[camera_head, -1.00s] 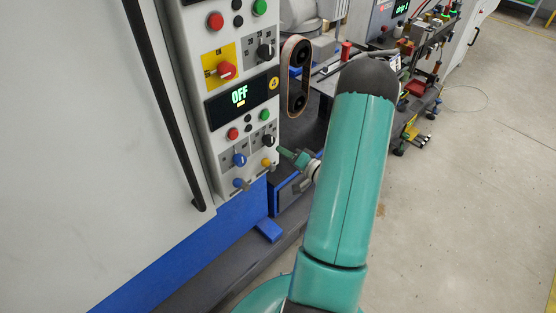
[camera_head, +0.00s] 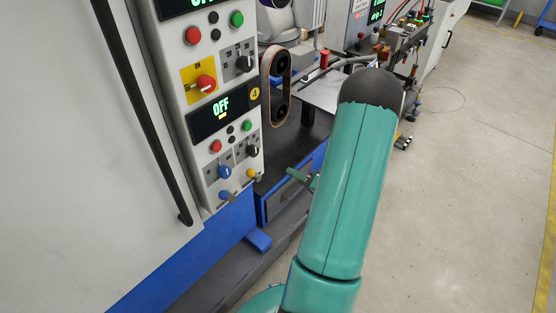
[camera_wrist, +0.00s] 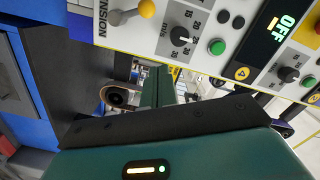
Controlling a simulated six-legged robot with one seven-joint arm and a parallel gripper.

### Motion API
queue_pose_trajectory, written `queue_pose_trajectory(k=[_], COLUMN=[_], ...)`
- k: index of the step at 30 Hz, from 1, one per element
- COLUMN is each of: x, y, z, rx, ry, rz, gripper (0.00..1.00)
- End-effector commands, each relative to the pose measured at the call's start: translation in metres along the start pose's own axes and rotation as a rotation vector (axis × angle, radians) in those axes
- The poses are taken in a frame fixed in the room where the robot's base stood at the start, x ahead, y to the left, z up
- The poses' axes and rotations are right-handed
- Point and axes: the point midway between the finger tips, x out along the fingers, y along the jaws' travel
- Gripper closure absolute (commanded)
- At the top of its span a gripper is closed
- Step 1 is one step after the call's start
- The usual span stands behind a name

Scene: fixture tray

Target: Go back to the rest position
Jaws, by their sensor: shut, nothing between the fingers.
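My gripper (camera_head: 300,176) shows in the head view as small green fingers beside my teal arm, lower right of the control panel (camera_head: 200,122) and apart from it. Part of the gripper is hidden behind my arm. In the wrist view my gripper's green fingers (camera_wrist: 156,86) are together, with nothing held between them. The control panel also shows upside down across the top of the wrist view (camera_wrist: 212,28).
A white machine door with a black handle (camera_head: 140,110) stands left. A belt loop (camera_head: 277,86) and a grey bench plate (camera_head: 325,92) lie behind the panel. A blue base (camera_head: 185,250) runs below. Open floor (camera_head: 460,180) is at the right.

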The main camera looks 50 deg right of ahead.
Motion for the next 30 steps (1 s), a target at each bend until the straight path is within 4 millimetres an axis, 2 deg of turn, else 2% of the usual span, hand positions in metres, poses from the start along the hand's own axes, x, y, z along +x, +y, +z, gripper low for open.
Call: queue_pose_trajectory(k=[8, 11, 14, 16, 21, 26, 30], x=[0.001, 0.009, 0.027, 0.043, 0.067, 0.069, 0.058], y=[-0.001, -0.013, -0.042, -0.071, -0.146, -0.203, -0.243], z=[0.001, 0.004, 0.015, 0.029, 0.077, 0.122, 0.157], rx=[0.001, 0.007, 0.028, 0.046, 0.070, 0.041, -0.032], ry=[-0.003, -0.043, -0.152, -0.268, -0.592, -0.865, -1.061], rz=[-0.001, -0.018, -0.051, -0.074, -0.080, -0.010, 0.093], gripper=[1.00, 1.00, 1.00, 1.00, 1.00, 1.00, 1.00])
